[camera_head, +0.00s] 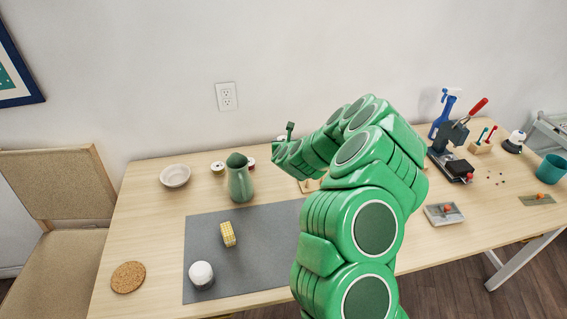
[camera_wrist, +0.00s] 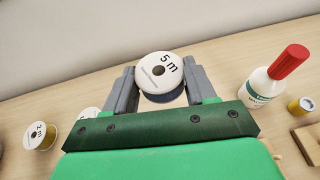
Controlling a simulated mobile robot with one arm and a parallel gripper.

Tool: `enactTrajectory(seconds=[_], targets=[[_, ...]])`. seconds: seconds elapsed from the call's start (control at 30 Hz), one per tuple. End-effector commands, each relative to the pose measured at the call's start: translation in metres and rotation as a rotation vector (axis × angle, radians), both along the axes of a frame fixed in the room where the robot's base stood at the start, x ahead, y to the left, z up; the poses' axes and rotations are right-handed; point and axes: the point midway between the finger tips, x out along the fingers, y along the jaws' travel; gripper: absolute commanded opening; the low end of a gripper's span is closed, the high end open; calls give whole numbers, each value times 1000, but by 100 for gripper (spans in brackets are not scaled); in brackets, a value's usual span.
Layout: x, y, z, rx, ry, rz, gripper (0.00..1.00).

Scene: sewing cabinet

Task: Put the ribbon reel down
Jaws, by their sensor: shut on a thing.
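A ribbon reel (camera_wrist: 160,72) with a white "5 m" face and blue ribbon is held in my gripper (camera_wrist: 162,78), between its two grey fingers in the wrist view. It looks larger than the other reels and seems to be above the table; the gap beneath it cannot be judged. A "2 m" reel with yellow ribbon (camera_wrist: 40,135) stands on the table (camera_wrist: 235,50) at the left of the wrist view. Another white reel (camera_wrist: 89,113) is partly hidden by my gripper.
A glue bottle with a red cap (camera_wrist: 270,84) and a small yellow-sided pot (camera_wrist: 300,106) stand right of my gripper. In the head view, a green pitcher (camera_head: 240,180) stands near the reels, behind the grey mat (camera_head: 255,265). A white bowl (camera_head: 175,176) is further left.

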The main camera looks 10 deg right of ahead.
Motion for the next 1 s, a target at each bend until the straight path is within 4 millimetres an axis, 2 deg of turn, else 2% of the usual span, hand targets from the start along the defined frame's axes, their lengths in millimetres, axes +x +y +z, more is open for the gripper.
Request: enactTrajectory(seconds=[0.4,0.77,1.0], targets=[[-1,0,-40,-2,4,2,26],[0,0,-54,0,1,0,26],[-1,0,-77,-2,2,1,26]])
